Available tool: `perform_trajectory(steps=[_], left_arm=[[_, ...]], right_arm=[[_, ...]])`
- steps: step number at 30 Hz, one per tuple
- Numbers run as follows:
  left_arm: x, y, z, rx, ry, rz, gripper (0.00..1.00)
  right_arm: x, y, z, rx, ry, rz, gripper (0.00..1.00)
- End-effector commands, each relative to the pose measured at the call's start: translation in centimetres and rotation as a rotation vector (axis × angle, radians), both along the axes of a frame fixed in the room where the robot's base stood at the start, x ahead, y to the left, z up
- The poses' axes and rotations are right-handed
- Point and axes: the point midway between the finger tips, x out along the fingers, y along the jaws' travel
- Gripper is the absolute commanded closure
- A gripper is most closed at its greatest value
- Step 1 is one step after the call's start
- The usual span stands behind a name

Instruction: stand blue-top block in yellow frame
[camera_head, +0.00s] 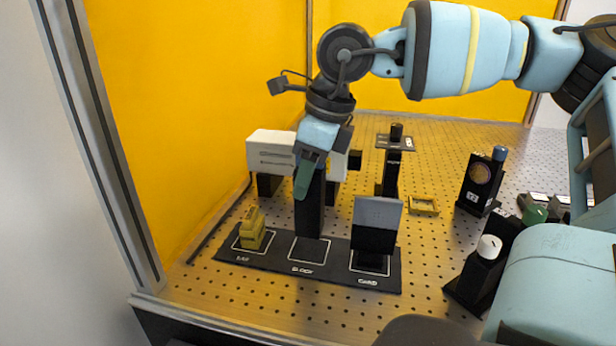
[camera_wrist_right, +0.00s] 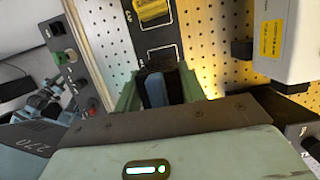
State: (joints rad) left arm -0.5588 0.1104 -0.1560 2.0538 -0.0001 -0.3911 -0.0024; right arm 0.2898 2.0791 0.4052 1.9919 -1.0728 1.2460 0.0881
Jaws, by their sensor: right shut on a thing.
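My right gripper (camera_head: 308,175), with green fingers, points down over the left part of the bench and is shut on a tall black block (camera_head: 309,212). In the right wrist view, the block's blue top (camera_wrist_right: 155,90) shows between the green fingers of the right gripper (camera_wrist_right: 157,92). The block is upright; its lower end appears at the far edge of the mat's middle outlined square. I cannot tell whether it touches the mat. The small, flat yellow frame (camera_head: 423,212) lies on the bench to the right of the block, with nothing standing in it. My left gripper is not in view.
The black mat (camera_head: 338,273) carries a yellow piece (camera_head: 254,232) at left and a grey-and-black card piece (camera_head: 376,225) at right. A white instrument (camera_head: 270,150) stands behind. A black post (camera_head: 395,165) and a blue-capped stand (camera_head: 482,182) flank the frame.

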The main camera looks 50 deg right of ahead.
Motion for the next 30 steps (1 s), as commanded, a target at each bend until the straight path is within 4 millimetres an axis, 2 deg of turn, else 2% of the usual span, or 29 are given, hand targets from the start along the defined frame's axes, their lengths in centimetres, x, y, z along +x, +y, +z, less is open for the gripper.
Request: perform_trajectory(steps=[12,27,30], left_arm=[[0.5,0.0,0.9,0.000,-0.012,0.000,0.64],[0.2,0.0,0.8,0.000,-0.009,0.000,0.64],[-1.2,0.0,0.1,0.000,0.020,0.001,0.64]], right_arm=[[0.0,0.0,1.9,0.000,-0.002,0.000,0.92],[0.0,0.0,1.9,0.000,-0.002,0.000,0.92],[0.0,-2.6,2.6,0.003,-0.007,-0.013,0.92]])
